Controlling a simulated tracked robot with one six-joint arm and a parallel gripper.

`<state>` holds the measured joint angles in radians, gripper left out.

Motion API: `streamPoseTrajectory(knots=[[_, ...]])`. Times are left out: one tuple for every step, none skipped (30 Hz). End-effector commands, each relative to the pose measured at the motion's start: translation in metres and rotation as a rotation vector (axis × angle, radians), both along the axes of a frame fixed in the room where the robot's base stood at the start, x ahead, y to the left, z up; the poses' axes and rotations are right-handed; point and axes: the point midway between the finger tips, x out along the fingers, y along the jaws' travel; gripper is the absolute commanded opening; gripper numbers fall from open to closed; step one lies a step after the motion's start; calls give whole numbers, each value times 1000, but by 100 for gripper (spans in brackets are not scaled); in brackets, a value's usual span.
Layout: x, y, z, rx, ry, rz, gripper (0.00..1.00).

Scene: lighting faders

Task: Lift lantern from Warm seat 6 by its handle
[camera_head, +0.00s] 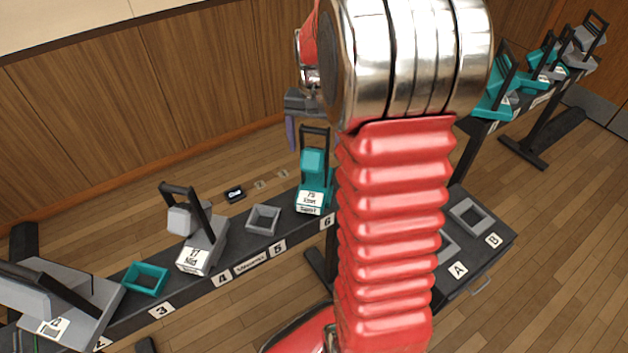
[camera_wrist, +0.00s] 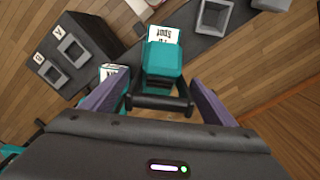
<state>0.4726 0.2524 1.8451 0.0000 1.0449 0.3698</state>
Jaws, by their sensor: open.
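A teal lantern (camera_head: 313,172) with a black handle and a white label stands at seat 6 (camera_head: 326,222) on the dark rail. In the wrist view the lantern (camera_wrist: 163,58) is ahead of my gripper (camera_wrist: 160,98), and its black handle (camera_wrist: 160,102) lies between the two purple fingers, with a gap to each. My gripper is open and holds nothing. In the head view my gripper (camera_head: 305,130) is partly hidden behind my red arm, right above the handle.
A grey lantern (camera_head: 202,242) stands at seat 4, and a larger grey one (camera_head: 60,305) near seat 2. Seats 3 (camera_head: 146,279) and 5 (camera_head: 263,219) are empty frames. More lanterns (camera_head: 497,95) stand on a rail at the right. A dark box with frames A and B (camera_head: 470,216) sits beyond my arm.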

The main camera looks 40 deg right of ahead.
Motion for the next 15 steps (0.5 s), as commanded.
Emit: streamPoseTrajectory(knots=[[0, 0, -7, 1, 2, 0, 80], [0, 0, -10, 1, 1, 0, 80], [0, 0, -14, 1, 1, 0, 80], [0, 0, -16, 0, 0, 0, 80], [0, 0, -18, 0, 0, 0, 80], [0, 0, -20, 0, 0, 0, 80], [0, 0, -20, -1, -1, 0, 80], [0, 0, -20, -1, -1, 0, 80], [0, 0, -20, -1, -1, 0, 80], [0, 0, -20, -1, -1, 0, 80], [0, 0, -20, -1, -1, 0, 80], [0, 0, -20, -1, -1, 0, 80], [0, 0, -20, -1, -1, 0, 80], [0, 0, -20, -1, -1, 0, 80], [0, 0, -20, -1, -1, 0, 80]])
